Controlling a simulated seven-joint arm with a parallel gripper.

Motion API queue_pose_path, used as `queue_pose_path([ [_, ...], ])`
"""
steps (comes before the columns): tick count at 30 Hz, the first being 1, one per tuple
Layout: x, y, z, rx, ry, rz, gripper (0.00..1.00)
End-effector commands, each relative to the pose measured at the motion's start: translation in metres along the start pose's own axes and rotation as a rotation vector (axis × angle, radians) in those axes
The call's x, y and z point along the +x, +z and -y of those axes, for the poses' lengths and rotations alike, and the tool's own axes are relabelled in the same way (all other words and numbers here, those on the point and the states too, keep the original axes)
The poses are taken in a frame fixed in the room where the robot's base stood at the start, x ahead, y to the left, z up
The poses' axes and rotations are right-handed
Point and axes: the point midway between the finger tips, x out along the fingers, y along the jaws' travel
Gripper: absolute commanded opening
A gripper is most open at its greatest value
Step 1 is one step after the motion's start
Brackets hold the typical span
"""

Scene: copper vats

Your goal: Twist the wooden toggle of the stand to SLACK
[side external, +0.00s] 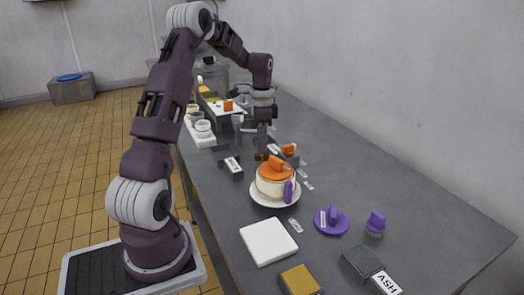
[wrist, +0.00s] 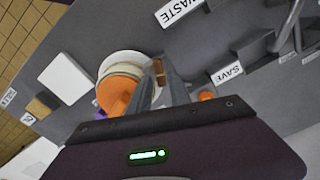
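A small brown wooden piece, which looks like the toggle (side external: 260,157), is low on the grey table just behind the cream and orange pot. In the wrist view the wooden toggle (wrist: 159,73) shows between the tips of my gripper's two fingers. My gripper (side external: 262,149) points straight down at it; in the wrist view my gripper (wrist: 158,76) has a narrow gap between the fingers. I cannot tell whether they press on the wood or stand just clear of it. The toggle's stand and any SLACK mark are too small or hidden.
The cream pot with an orange lid (side external: 275,178) stands on a white plate close in front. Blocks labelled WASTE (wrist: 180,12) and SAVE (wrist: 228,74) flank the spot. A white square (side external: 268,241), a purple disc (side external: 331,221) and an ASH block (side external: 366,263) lie nearer.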

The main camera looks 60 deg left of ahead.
Motion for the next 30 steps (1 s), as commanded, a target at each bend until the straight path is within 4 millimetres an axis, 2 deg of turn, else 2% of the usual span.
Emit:
queue_pose_path([
  [3, 0.019, 0.000, -0.001, 0.001, 0.002, 0.001, 0.24],
  [6, 0.027, 0.000, 0.000, 0.000, 0.000, 0.000, 0.24],
  [13, 0.029, 0.000, 0.000, -0.001, -0.001, 0.000, 0.24],
  [14, 0.029, 0.000, 0.000, -0.001, -0.001, 0.000, 0.22],
  [17, 0.029, 0.000, 0.000, -0.001, -0.001, 0.000, 0.02],
  [23, 0.029, 0.000, 0.000, -0.008, -0.002, 0.000, 0.00],
  [30, 0.028, -0.001, -0.001, -0.338, -0.002, 0.000, 0.00],
])
